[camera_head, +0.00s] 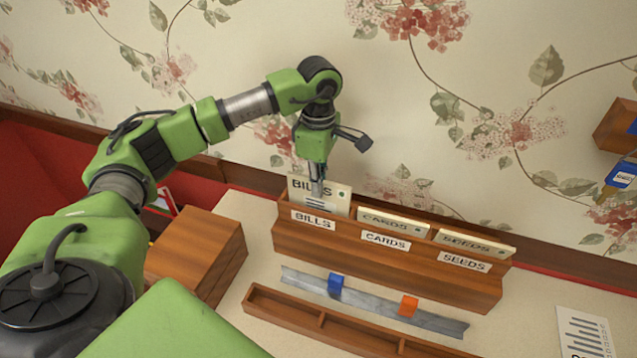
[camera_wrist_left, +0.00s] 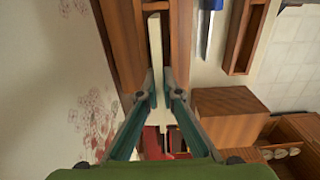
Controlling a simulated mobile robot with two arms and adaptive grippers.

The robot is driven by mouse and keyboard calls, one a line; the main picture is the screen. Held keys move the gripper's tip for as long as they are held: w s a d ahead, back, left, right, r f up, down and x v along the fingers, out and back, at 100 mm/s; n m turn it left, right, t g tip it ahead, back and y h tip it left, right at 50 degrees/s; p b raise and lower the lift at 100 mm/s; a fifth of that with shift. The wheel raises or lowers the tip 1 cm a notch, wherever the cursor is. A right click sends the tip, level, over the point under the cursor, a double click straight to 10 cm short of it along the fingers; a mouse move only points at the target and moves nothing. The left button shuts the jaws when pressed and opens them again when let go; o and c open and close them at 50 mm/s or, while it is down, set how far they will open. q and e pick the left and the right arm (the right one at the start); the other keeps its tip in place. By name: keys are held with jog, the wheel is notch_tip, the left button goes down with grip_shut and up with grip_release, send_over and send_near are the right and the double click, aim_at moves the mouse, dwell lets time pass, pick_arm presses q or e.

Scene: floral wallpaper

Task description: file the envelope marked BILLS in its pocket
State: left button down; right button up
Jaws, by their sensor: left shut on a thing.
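The envelope marked BILLS (camera_head: 336,195) is cream with a green dot. It stands upright in the left pocket of the wooden rack (camera_head: 400,267), behind the BILLS label (camera_head: 313,220), its lower part hidden. It sits higher than the envelopes in the CARDS and SEEDS pockets. My left gripper (camera_head: 317,187) comes down from above and is shut on its top part. In the left wrist view the envelope (camera_wrist_left: 155,45) shows edge-on between the fingertips (camera_wrist_left: 160,92). My right gripper is not in view.
The CARDS envelope (camera_head: 393,223) and SEEDS envelope (camera_head: 475,243) fill the other pockets. In front lie a grey rail (camera_head: 375,305) with blue and orange sliders, and a wooden tray (camera_head: 345,333). A wooden box (camera_head: 195,255) stands left. The floral wall is close behind.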

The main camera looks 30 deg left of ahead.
pick_arm(q)
jog(key=shift+f, duration=0.1)
jog(key=c, duration=2.2)
grip_release()
jog(key=shift+o, duration=0.2)
notch_tip(320, 180, up, 12)
